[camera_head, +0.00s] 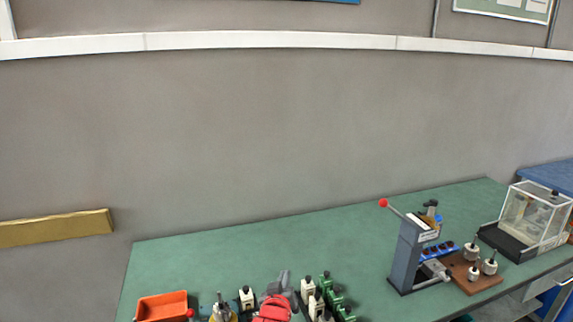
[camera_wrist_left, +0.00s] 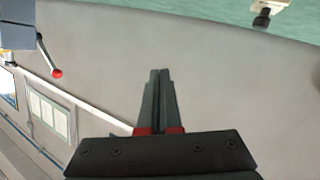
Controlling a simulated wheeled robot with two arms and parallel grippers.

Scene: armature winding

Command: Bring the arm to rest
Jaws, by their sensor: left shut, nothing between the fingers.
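My left gripper (camera_head: 283,276) shows at the bottom middle of the head view, with grey fingers and a red part behind them. It is just above or among the small parts at the front of the green table; I cannot tell its exact height. In the left wrist view its two dark fingers (camera_wrist_left: 160,73) lie together, shut and empty. Most of the left arm is outside the frame. My right gripper is in neither view.
The green table (camera_head: 240,255) holds an orange bin (camera_head: 162,306), small black-and-white parts (camera_head: 246,297), green parts (camera_head: 336,299), a grey press (camera_head: 408,256) with a red-knobbed lever (camera_head: 383,203), a brown board (camera_head: 470,280) and a clear box (camera_head: 533,213). The table's back middle is clear.

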